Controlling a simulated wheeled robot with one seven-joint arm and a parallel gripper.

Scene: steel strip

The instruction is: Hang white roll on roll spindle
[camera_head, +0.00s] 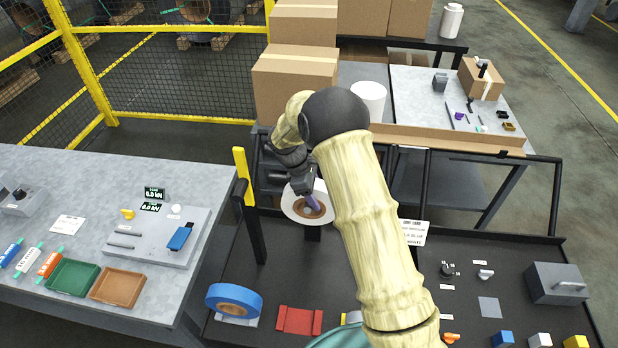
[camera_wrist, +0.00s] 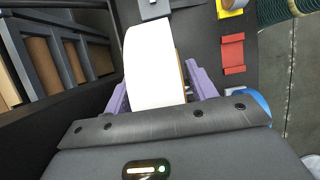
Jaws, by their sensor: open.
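A white roll (camera_head: 296,207) with a brown core stands on edge at the back of the dark bench, its round face toward the head camera. My gripper (camera_head: 318,207) is at the roll, its purple finger over the core. In the wrist view the white roll (camera_wrist: 152,62) lies between the two purple fingers of my gripper (camera_wrist: 157,78), which is open. A small dark support (camera_head: 313,234) shows just under the roll; it may belong to the spindle. The spindle itself is hidden, so I cannot tell whether it passes through the core.
A blue roll (camera_head: 233,300) and a red holder (camera_head: 299,320) are at the bench front. A grey box (camera_head: 556,283) stands at the right. A black rail post (camera_head: 250,222) rises left of the roll.

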